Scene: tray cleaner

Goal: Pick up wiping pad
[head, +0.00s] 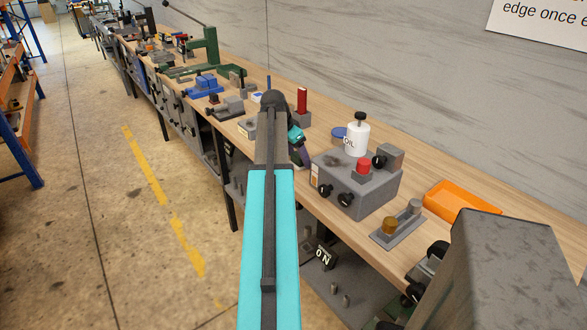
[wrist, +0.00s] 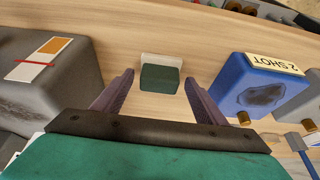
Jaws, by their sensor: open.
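A small block with a dark green body and a pale grey-white strip along its far side, which looks like the wiping pad (wrist: 160,78), lies on the wooden bench top in the wrist view. My gripper (wrist: 159,80) is open, with one dark purple finger on each side of the pad. Bench shows between the pad and both fingers, and I see no contact. How high the fingertips are above the bench is hard to tell. In the head view, my gripper (head: 303,153) is mostly behind my arm, and I cannot make out the pad.
In the wrist view, a grey box (wrist: 45,75) stands close on the left and a blue "2 SHOT" box (wrist: 262,85) close on the right.

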